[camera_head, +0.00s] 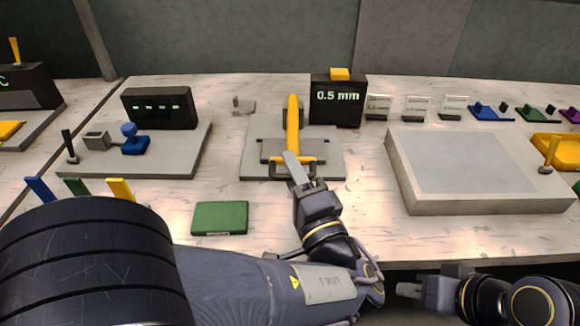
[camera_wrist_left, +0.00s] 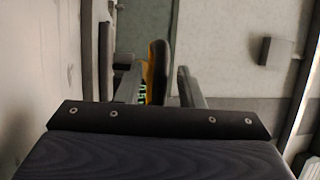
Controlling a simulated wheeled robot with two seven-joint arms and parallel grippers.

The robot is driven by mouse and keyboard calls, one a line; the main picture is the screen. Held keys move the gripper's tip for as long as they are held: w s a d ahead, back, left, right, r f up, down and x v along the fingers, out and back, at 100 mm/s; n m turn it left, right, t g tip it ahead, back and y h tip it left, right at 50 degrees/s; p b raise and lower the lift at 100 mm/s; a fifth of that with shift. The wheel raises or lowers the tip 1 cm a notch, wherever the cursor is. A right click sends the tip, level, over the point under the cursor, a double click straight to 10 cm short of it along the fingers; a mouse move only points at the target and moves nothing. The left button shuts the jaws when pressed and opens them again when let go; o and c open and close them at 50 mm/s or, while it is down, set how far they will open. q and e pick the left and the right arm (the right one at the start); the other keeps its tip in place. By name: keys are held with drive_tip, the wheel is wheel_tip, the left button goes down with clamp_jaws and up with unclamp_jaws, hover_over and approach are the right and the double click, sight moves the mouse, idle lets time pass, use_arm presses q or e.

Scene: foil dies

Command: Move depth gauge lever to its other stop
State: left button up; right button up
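The yellow lever (camera_head: 292,128) stands up from a grey fixture on a light grey base plate (camera_head: 255,132), left of a black display (camera_head: 338,106) reading "0.5 mm". My left gripper (camera_head: 297,170) is at the front of this fixture, close to the lever's lower end. In the left wrist view its two fingers (camera_wrist_left: 160,88) are apart, with the yellow and dark lever (camera_wrist_left: 157,72) showing between or just beyond them. I cannot tell whether they touch it. My right gripper (camera_head: 410,290) is low at the front edge, away from the fixture; its finger gap is unclear.
A green block (camera_head: 220,218) lies left of my left gripper. A grey platform (camera_head: 470,165) stands to the right. A black display unit with a blue knob (camera_head: 133,140) is on the left. Small clear stands (camera_head: 416,106) and coloured pieces line the back right.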

use_arm(q)
drive_tip(key=shift+w+a+r, duration=0.1)
drive_tip(key=shift+w+a, duration=0.15)
drive_tip(key=shift+w, duration=0.25)
drive_tip(key=shift+c, duration=0.2)
clamp_jaws()
drive_tip(key=shift+r, duration=0.1)
